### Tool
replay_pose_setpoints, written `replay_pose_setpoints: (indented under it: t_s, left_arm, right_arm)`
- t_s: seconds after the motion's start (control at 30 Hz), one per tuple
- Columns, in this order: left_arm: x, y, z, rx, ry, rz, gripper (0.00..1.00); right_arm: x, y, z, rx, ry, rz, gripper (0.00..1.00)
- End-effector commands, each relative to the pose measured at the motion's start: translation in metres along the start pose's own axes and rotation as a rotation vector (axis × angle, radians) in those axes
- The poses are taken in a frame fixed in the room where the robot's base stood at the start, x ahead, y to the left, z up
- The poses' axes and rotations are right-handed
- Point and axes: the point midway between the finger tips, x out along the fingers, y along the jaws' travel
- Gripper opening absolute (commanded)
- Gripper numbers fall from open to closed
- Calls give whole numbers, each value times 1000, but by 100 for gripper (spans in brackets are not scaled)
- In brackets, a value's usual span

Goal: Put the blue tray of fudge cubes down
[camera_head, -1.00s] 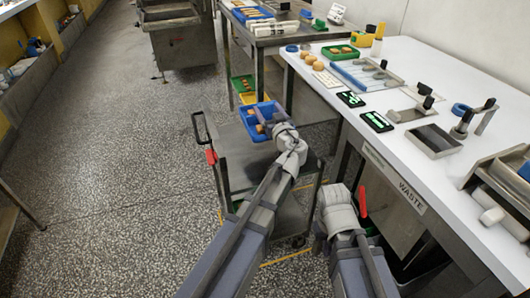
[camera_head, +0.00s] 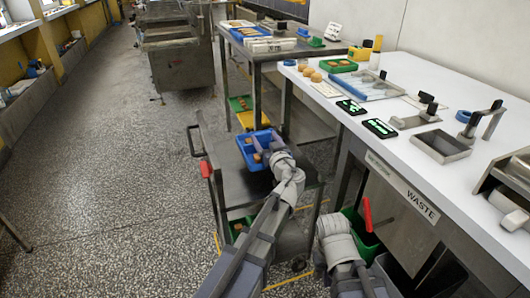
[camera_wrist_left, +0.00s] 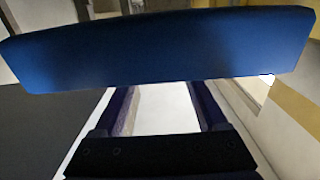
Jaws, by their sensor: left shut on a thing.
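The blue tray (camera_head: 243,158) holds several brown fudge cubes and shows over the far part of the steel cart's top. My left gripper (camera_head: 262,153) is shut on the tray's right side. In the left wrist view the tray's blue wall (camera_wrist_left: 160,48) spans the upper picture, with the fingers (camera_wrist_left: 165,100) reaching to it. I cannot tell whether the tray's underside touches the cart top (camera_head: 238,187). My right gripper (camera_head: 333,228) is low beside the bench, away from the tray, and its fingers cannot be made out.
The white bench (camera_head: 400,160) stands at right, with a green bin (camera_head: 358,235) below.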

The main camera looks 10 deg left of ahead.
Motion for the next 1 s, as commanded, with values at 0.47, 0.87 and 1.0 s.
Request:
replay_pose_setpoints:
  t_s: [0.47,0.87,1.0]
  left_arm:
    - [0,0,36,1,1,0,0]
    - [0,0,43,0,0,0,0]
    - [0,0,48,0,-1,0,0]
  right_arm:
    - [36,-5,-3,-7,2,-4,0]
    - [43,-5,-3,-5,2,-4,0]
    - [48,-6,-3,-4,2,-4,0]
